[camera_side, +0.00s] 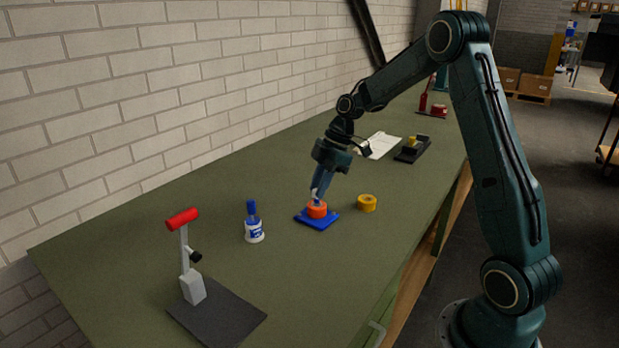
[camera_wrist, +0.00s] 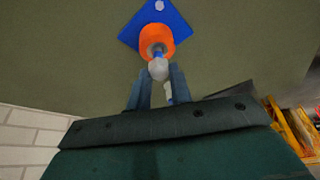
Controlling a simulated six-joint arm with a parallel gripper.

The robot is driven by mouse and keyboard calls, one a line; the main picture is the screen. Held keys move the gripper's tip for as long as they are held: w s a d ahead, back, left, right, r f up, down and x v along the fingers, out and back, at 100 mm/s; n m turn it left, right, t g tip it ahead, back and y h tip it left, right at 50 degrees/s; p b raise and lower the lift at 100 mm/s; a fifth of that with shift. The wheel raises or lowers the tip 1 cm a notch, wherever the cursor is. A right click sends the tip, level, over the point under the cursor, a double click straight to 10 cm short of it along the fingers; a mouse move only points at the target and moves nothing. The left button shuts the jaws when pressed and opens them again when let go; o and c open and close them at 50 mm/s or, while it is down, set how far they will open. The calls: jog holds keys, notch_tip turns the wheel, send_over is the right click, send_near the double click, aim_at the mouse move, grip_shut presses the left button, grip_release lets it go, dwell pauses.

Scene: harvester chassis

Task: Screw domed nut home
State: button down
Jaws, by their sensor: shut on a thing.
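The domed nut (camera_wrist: 158,69) is a pale grey rounded piece at the fingertips of my gripper (camera_wrist: 160,80), which is shut on it. In the side view my gripper (camera_side: 316,194) points down, slightly tilted, just over an orange round part (camera_side: 317,211). The orange part (camera_wrist: 154,38) sits on a blue square plate (camera_wrist: 172,17) on the bench. In the wrist view a small blue and grey piece shows between the nut and the orange part. Whether the nut touches or sits on a thread there I cannot tell.
A yellow ring (camera_side: 367,203) lies right of the plate. A blue-and-white bottle (camera_side: 254,224) stands to the left. A red-handled press-like tool (camera_side: 190,262) is at the near end. A black fixture (camera_side: 412,149) and paper (camera_side: 379,145) lie behind. Green bench (camera_side: 330,270) is clear in front.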

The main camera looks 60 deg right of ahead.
jog(key=shift+f, duration=1.1)
dwell(1.8)
jog(key=c, duration=1.2)
grip_release()
jog(key=v, duration=1.3)
jog(key=shift+d+r, duration=0.1)
jog(key=shift+r, duration=0.35)
